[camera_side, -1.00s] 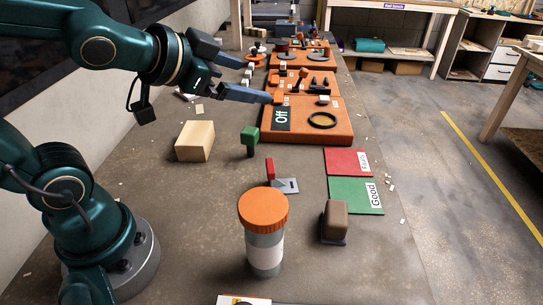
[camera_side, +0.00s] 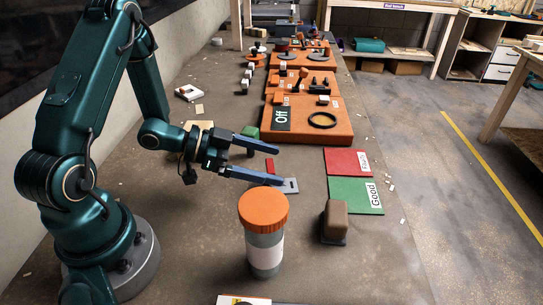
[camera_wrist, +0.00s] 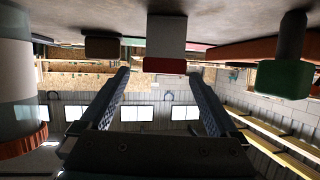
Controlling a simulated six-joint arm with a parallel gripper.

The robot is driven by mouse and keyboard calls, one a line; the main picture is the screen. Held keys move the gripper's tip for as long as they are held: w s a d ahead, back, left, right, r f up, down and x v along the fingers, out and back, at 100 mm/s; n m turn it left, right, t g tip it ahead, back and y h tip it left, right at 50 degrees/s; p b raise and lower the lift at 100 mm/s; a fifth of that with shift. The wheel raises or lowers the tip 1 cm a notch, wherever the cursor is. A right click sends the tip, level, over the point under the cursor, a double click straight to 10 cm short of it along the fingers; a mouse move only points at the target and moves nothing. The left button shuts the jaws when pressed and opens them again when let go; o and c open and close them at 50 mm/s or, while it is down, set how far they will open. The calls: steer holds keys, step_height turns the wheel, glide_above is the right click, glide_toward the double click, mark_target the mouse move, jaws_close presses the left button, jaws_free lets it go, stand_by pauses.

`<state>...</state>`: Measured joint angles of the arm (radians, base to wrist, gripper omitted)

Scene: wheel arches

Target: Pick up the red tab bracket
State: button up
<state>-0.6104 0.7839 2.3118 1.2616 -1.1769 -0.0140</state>
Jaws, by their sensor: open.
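The red tab bracket, a grey metal plate with an upright red tab (camera_side: 270,163), sits on the table in the side view. My gripper (camera_side: 280,164) is open and low over the table, its two blue-grey fingers spread on either side of the red tab in that view. The wrist view is upside down. There the bracket's grey upright (camera_wrist: 166,32) with its red end hangs at top centre, in line with the gap of my gripper (camera_wrist: 160,72). Contact with the fingers cannot be seen. The nearer finger partly hides the bracket's base.
An orange-lidded jar (camera_side: 264,235) stands close in front of the bracket. A green-topped post (camera_side: 250,133) stands just behind the gripper. A brown block (camera_side: 335,221) and red (camera_side: 345,161) and green (camera_side: 352,195) mats lie to the right. Orange trays (camera_side: 340,128) stand farther back.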

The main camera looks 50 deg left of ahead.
mark_target(286, 185)
steer(key=shift+a+f+n, duration=0.2)
steer(key=shift+f+n, duration=0.1)
steer(key=shift+f, duration=0.2)
steer(key=shift+x, duration=2.4)
steer(key=shift+a, duration=0.1)
steer(key=c, duration=1.5)
steer(key=shift+r, duration=0.1)
